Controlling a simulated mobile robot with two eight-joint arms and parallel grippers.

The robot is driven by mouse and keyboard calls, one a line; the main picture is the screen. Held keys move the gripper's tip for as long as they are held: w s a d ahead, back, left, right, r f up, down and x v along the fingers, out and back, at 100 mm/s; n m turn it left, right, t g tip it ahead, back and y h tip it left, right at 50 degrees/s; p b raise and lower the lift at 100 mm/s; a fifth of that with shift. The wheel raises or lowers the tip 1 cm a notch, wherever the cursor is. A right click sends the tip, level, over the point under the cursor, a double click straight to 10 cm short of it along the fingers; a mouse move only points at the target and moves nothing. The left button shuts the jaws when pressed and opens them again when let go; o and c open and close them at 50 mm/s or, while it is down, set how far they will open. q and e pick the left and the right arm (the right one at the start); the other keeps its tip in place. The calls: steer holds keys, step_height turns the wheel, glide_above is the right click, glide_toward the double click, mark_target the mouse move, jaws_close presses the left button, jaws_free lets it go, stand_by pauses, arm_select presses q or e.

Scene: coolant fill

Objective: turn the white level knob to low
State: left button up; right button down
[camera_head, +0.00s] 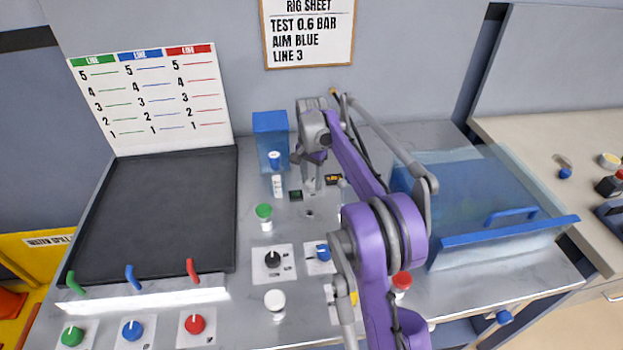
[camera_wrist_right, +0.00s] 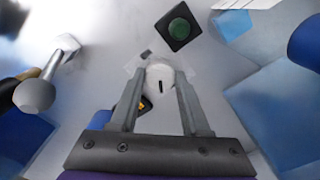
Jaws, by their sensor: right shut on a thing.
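The white level knob (camera_wrist_right: 158,72) shows in the right wrist view between my fingertips, a round white knob with a short dark mark on its face. My right gripper (camera_wrist_right: 158,80) is shut on it, one finger on each side. In the head view my right gripper (camera_head: 311,180) reaches down to the bench top in front of the blue box, and its fingers and arm hide the knob there. A pale plate lies around the knob, but its markings cannot be read. My left gripper is not in view.
A green button on a black square (camera_wrist_right: 180,27) sits close beyond the knob. A blue-edged clear cover (camera_head: 480,190) is at right; black, blue and white knobs lie nearer.

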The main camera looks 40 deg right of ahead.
mark_target(312, 182)
steer(key=shift+n+p, duration=0.5)
steer(key=shift+n, duration=2.2)
steer(key=shift+c, duration=1.9)
jaws_free()
steer(key=shift+r, duration=0.1)
step_height(312, 182, up, 11)
steer(key=shift+f+p, duration=0.2)
steer(key=shift+p, duration=0.25)
steer(key=shift+s+f, duration=0.1)
